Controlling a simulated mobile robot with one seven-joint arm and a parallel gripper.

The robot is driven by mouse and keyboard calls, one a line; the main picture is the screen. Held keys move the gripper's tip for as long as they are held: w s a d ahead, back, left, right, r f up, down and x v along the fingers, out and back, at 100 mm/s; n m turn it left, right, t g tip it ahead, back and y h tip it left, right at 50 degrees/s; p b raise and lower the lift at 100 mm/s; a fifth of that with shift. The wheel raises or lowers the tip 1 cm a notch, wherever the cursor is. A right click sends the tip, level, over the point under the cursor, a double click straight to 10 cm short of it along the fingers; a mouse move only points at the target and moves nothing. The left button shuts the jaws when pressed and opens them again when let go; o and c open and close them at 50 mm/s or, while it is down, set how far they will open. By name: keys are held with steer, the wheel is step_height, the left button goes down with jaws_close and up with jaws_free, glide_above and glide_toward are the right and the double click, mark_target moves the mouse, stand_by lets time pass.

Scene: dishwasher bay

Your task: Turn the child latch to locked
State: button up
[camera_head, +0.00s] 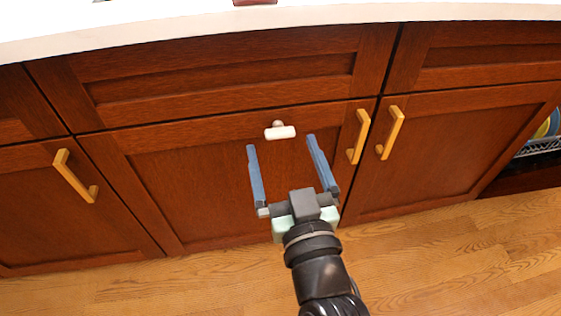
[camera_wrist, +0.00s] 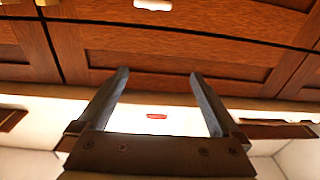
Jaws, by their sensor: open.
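The child latch (camera_head: 280,132) is a small white bar with a round, pinkish-grey pivot behind its top. It sits near the top edge of the middle cabinet door, and its bar lies nearly level. It also shows, partly cut off, at the top edge of the wrist view (camera_wrist: 153,4). My gripper (camera_head: 281,143) is open and empty, with its two blue-grey fingers wide apart. In the head view its fingertips are just below the latch, one to each side. In the wrist view the latch lies beyond the fingertips (camera_wrist: 158,73), apart from them.
Yellow handles (camera_head: 359,137), (camera_head: 390,133) and (camera_head: 76,176) stand out from the cabinet doors, one close to the right of my gripper. A white counter (camera_head: 150,27) overhangs above. At far right is a rack (camera_head: 541,146) with plates. The wooden floor (camera_head: 450,260) is clear.

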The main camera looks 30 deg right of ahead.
steer(key=b, duration=0.2)
glide_toward(281, 138)
steer(key=shift+m+g, duration=0.3)
steer(key=shift+g, duration=0.1)
steer(key=b+x, duration=0.1)
steer(key=x, duration=0.2)
steer(key=b+x, duration=0.1)
steer(key=x, duration=0.6)
steer(key=shift+w+r+b, duration=0.3)
steer(key=shift+r+b, duration=0.05)
steer(key=shift+b, duration=0.05)
steer(key=c, duration=1.3)
